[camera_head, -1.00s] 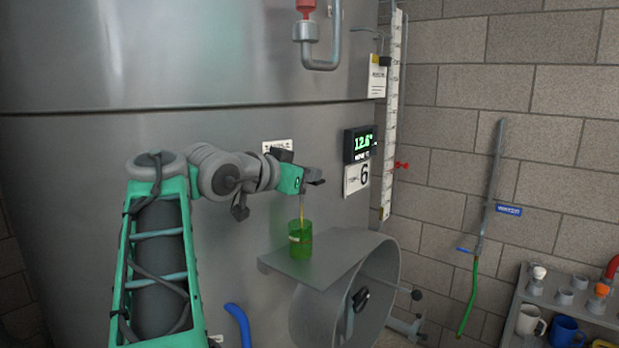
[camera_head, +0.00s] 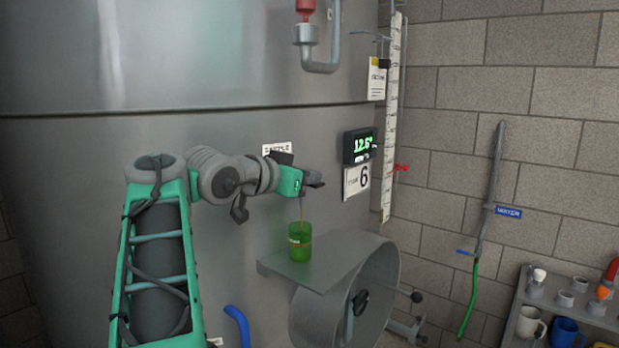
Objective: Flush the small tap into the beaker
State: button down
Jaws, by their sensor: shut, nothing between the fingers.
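A green see-through beaker (camera_head: 300,243) stands upright on a grey metal shelf (camera_head: 279,268) in front of the large steel tank. A thin yellowish stream (camera_head: 301,211) falls from beneath my gripper into the beaker. Some liquid seems to lie in the beaker, but its level is hard to tell. My gripper (camera_head: 314,180) is shut at the tank wall, directly above the beaker. The small tap itself is hidden behind my gripper.
The shelf joins a round manway collar (camera_head: 378,290) with handles sticking out. A display reading 12.6° (camera_head: 359,146) hangs above a "6" plate (camera_head: 356,182). A side shelf with cups (camera_head: 564,329) stands at the right. A blue hose (camera_head: 237,324) is low.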

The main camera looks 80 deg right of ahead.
dwell(0.9)
jog(key=w+a+r+p, duration=0.3)
jog(key=a+r, duration=0.3)
jog(key=a, duration=0.3)
jog(key=shift+w+r, duration=0.15)
jog(key=shift+r, duration=0.05)
